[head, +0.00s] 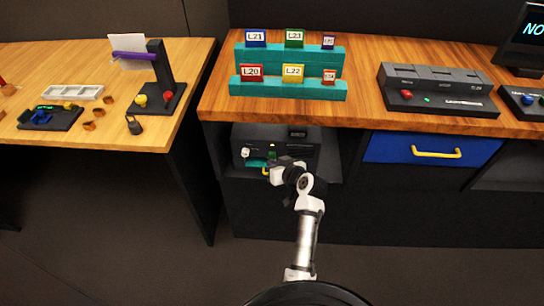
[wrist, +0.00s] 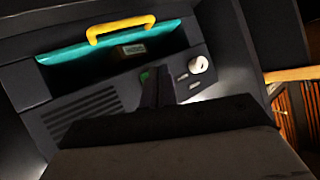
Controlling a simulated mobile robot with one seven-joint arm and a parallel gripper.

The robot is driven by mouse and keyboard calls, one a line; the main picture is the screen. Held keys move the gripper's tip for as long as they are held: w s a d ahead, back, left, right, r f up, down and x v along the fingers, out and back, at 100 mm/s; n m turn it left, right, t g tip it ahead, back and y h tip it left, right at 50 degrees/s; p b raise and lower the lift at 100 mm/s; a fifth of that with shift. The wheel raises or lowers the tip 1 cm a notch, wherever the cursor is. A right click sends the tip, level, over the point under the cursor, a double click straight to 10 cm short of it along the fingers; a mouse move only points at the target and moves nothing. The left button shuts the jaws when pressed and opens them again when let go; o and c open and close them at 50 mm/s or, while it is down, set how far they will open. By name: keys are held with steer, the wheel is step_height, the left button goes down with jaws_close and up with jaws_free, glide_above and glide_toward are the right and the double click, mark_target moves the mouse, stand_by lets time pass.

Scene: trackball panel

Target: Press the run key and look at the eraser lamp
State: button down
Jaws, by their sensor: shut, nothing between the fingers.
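A dark box-shaped device (head: 307,150) stands in the open bay under the right bench. The wrist view shows its front upside down, with vent slots (wrist: 85,105), a white knob (wrist: 198,64) and a teal tray (wrist: 65,52) with a yellow handle (wrist: 120,27). A small labelled block (wrist: 131,50) lies in the tray opening. A small green patch (wrist: 145,74), perhaps the run key, shows beside my fingertips. My gripper (wrist: 157,82) is shut and empty, its tips close against the front; contact cannot be told. I cannot make out which part is the eraser lamp.
Above, the right bench holds a teal rack (head: 290,88) of labelled blocks and a dark console (head: 437,90). A blue drawer (head: 432,149) is right of the bay. The left bench (head: 95,60) carries a lamp-like stand and small parts. Open floor lies between the benches.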

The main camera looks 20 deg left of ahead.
steer(key=shift+s, duration=0.2)
steer(key=shift+s+d, duration=0.1)
steer(key=s, duration=0.2)
steer(key=s+d+p, duration=0.1)
steer(key=s, duration=0.1)
steer(key=shift+s+d, duration=0.15)
steer(key=shift+s, duration=0.15)
stand_by(0.9)
